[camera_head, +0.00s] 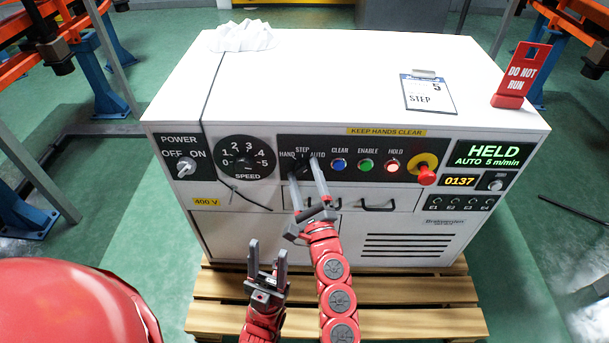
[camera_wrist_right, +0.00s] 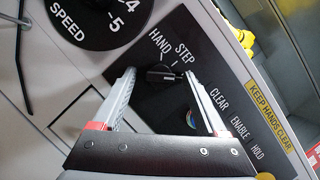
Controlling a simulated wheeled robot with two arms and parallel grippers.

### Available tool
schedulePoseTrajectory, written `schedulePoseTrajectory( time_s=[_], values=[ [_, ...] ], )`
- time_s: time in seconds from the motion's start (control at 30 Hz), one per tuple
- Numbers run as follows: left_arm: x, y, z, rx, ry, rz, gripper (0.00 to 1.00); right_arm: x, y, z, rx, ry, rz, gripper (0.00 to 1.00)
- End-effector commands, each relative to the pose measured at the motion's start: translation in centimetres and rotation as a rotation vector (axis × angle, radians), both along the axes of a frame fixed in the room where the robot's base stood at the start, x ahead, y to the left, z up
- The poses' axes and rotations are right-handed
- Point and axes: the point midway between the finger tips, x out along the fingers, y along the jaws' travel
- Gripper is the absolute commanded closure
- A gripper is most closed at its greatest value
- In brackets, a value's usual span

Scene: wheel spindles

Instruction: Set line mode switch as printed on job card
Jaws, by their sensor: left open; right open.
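The job card (camera_head: 428,92) lies on the cabinet's top and reads STEP, with a 5 above. The black line mode switch (camera_wrist_right: 163,75) is on the front panel, labelled HAND, STEP and AUTO. My right gripper (camera_head: 302,169) is open, with its fingertips at the panel on either side of the switch knob; in the right wrist view the knob is between the fingertips, and I cannot tell whether they touch it. The AUTO label is partly hidden in that view. The display (camera_head: 487,155) reads HELD, AUTO 5 m/min. My left gripper (camera_head: 267,248) is open and empty, lower down before the cabinet.
Right of the switch are the blue CLEAR (camera_head: 339,164), green ENABLE (camera_head: 365,165) and HOLD (camera_head: 392,165) buttons, then a red emergency stop (camera_head: 426,175). The SPEED dial (camera_head: 244,160) and POWER switch (camera_head: 185,167) are left. A red DO NOT RUN sign (camera_head: 517,80) stands on top.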

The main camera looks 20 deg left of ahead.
Motion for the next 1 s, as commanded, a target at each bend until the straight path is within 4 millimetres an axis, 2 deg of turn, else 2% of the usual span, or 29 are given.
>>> schedulePoseTrajectory(
  time_s=[0.17,0.2,0.6,1.0],
  values=[
    [0.0,0.0,-0.01,0.0,0.0,0.0,0.5,0.0,-0.02,-0.03,0.0,0.001,-0.001,0.25],
    [0.0,0.0,0.0,0.0,0.0,0.0,0.5,-0.01,-0.01,-0.03,0.0,0.001,-0.001,0.29],
    [0.0,0.0,0.0,0.0,0.0,0.0,0.5,-0.02,-0.02,-0.03,0.0,0.001,-0.001,1.0],
    [0.0,0.0,0.9,0.0,0.0,0.0,0.5,0.01,-0.14,0.21,-0.056,-0.015,-0.003,1.0]
  ],
)
